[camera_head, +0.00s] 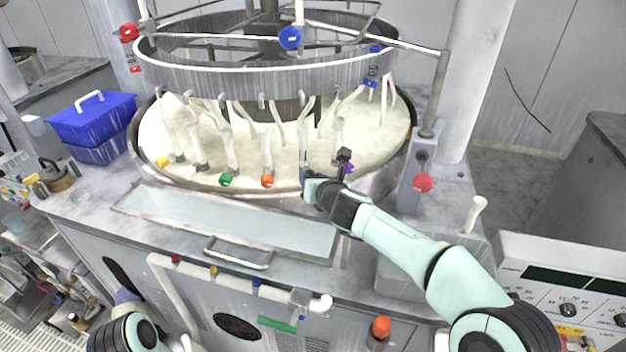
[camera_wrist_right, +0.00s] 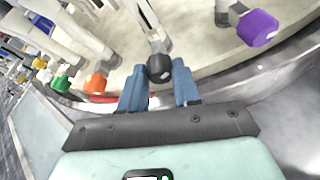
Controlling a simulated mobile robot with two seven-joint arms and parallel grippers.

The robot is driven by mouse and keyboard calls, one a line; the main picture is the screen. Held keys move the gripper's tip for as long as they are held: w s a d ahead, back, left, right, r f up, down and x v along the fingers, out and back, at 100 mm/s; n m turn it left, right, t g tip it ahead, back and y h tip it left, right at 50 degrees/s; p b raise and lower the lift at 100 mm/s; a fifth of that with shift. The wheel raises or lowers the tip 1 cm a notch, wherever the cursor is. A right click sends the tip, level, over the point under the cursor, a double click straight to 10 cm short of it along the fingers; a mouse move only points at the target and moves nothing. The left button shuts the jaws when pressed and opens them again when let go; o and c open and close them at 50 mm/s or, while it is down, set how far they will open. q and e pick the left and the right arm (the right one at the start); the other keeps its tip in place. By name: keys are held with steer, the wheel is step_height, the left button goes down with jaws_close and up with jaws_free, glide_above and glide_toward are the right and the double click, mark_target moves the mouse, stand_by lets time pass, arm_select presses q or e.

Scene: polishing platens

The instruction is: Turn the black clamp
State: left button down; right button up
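The black clamp (camera_wrist_right: 160,68) shows its round black knob in the right wrist view, at the lower end of a pale post near the platen's front rim. My right gripper (camera_wrist_right: 160,82) has its two blue-grey fingers on either side of this knob, and the knob fills the narrow gap between the fingertips. In the head view my right gripper (camera_head: 308,182) is at the front rim of the round platen and mostly hides the clamp. My left gripper is not clearly visible; only part of my left arm shows at the bottom left.
A purple clamp (camera_wrist_right: 258,28) is close on the right; an orange clamp (camera_wrist_right: 95,84) is on the left. Green (camera_head: 226,179) and yellow (camera_head: 162,162) clamps stand farther left. A metal ring (camera_head: 262,78) hangs above the platen (camera_head: 365,125). A blue box (camera_head: 92,120) sits at the left.

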steer(key=shift+n, duration=0.3)
steer(key=shift+a+n+t+h, duration=0.2)
steer(key=shift+n+t+h, duration=0.1)
steer(key=shift+n+h, duration=0.7)
arm_select(q)
steer(key=shift+r, duration=0.1)
arm_select(e)
steer(key=shift+n+h, duration=0.6)
steer(key=shift+n, duration=0.4)
steer(key=o, duration=1.1)
steer(key=shift+c, duration=0.2)
steer(key=shift+s, duration=0.1)
arm_select(q)
steer(key=shift+s+f+b, duration=0.35)
steer(key=shift+f+b, duration=0.15)
steer(key=shift+f, duration=0.15)
steer(key=shift+s+f+b, duration=0.35)
steer(key=shift+f+b, duration=0.15)
steer(key=shift+f, duration=0.1)
arm_select(e)
steer(key=v, duration=1.3)
steer(key=shift+s+a+f, duration=0.1)
steer(key=shift+s+f, duration=0.05)
steer(key=shift+s, duration=0.15)
